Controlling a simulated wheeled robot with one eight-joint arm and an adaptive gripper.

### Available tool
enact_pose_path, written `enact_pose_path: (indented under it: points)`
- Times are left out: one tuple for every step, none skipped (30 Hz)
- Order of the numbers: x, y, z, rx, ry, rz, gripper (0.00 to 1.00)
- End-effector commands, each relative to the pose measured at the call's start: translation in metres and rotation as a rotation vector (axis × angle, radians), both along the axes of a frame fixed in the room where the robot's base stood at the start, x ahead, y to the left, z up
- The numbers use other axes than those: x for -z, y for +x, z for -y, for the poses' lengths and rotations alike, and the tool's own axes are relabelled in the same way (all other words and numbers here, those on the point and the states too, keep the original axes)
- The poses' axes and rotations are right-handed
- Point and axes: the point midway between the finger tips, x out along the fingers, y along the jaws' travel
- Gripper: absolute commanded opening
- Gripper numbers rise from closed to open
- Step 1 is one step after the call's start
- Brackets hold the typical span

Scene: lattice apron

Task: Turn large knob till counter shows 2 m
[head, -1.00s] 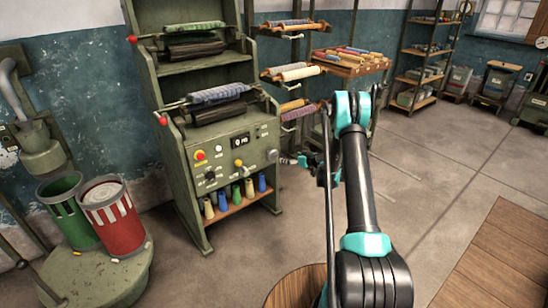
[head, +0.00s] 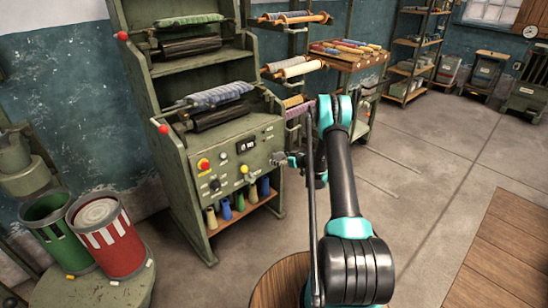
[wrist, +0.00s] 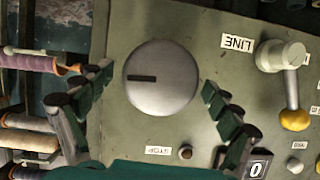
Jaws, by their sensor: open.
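The large knob (wrist: 162,78) is a round grey disc on the green machine's panel, with a dark mark pointing left in the wrist view. My gripper (wrist: 157,80) is open, with one finger on each side of the knob; I cannot tell whether they touch it. In the head view my gripper (head: 290,160) is at the panel's right edge, where it partly hides the knob. The counter (head: 247,145) is a small dark window that seems to read 0 m. Part of it, showing a 0, is at the wrist view's lower edge (wrist: 257,166).
Yarn spools (wrist: 35,63) are on the left. Red and green bins (head: 108,235) stand left of the machine; the floor to the right is open.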

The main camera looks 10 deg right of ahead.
Motion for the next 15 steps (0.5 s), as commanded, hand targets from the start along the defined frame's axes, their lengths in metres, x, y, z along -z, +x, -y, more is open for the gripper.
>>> enact_pose_path:
  points:
    - [0.0009,-0.0002,0.0009,0.000,0.000,0.000,0.91]
    - [0.0013,-0.0002,0.0012,0.000,0.000,0.000,0.91]
    - [0.0016,-0.0003,0.0013,0.000,0.000,0.000,0.91]
    - [0.0017,-0.0003,0.0013,0.000,0.000,0.000,0.91]
    - [0.0018,-0.0003,0.0014,0.000,0.000,0.000,0.91]
    - [0.0018,-0.0003,0.0013,0.000,0.000,0.000,0.91]
    - [0.0018,-0.0003,0.0013,0.000,0.000,0.000,0.91]
    - [0.0018,-0.0003,0.0013,0.000,0.000,0.000,0.91]
    - [0.0017,-0.0003,0.0012,0.000,0.000,0.000,0.91]
    - [0.0017,-0.0003,0.0012,0.000,0.000,0.000,0.91]
    - [0.0017,-0.0003,0.0012,0.000,0.000,0.000,0.89]
    - [0.0018,-0.0002,0.0011,0.000,0.000,0.000,0.84]
    - [0.0018,-0.0002,0.0011,0.000,0.000,0.000,0.81]
    - [0.0018,-0.0003,0.0010,0.000,0.000,0.000,0.77]
    - [0.0017,-0.0002,0.0010,0.000,0.000,0.000,0.72]
